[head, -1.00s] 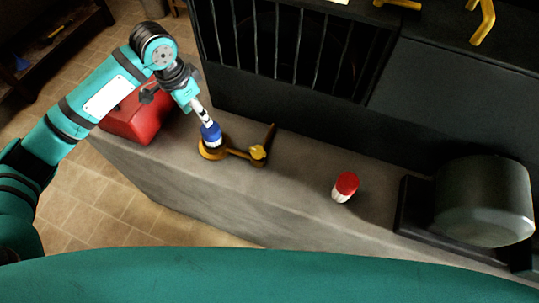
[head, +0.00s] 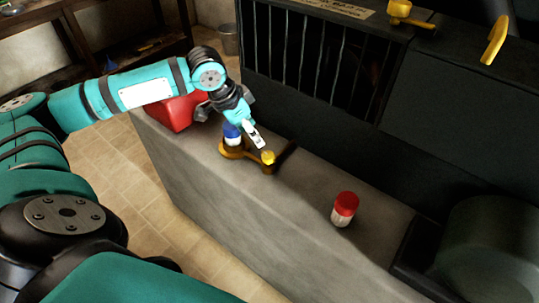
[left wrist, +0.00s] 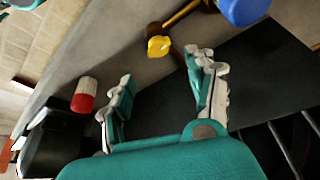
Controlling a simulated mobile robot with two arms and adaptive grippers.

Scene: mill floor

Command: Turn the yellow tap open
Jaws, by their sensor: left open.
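A small yellow tap knob (head: 268,157) sits at the end of a brass pipe (head: 250,155) on the grey ledge, with a dark brown lever-like piece (head: 286,153) beside it. The yellow knob (left wrist: 158,46) shows in the left wrist view just beyond the gap between my fingers. My left gripper (head: 258,143) is over the pipe, close to the knob. Its fingers stand apart with nothing between them in the left wrist view (left wrist: 161,68). Whether a finger touches the knob, I cannot tell. My right gripper is not in view.
A blue and white object (head: 231,132) stands by the pipe's round end. A red box (head: 180,110) lies behind my left forearm. A red-topped white container (head: 345,208) stands to the right on the ledge (head: 300,200). Dark barred machinery (head: 300,50) rises behind, with more yellow fittings (head: 400,10) above.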

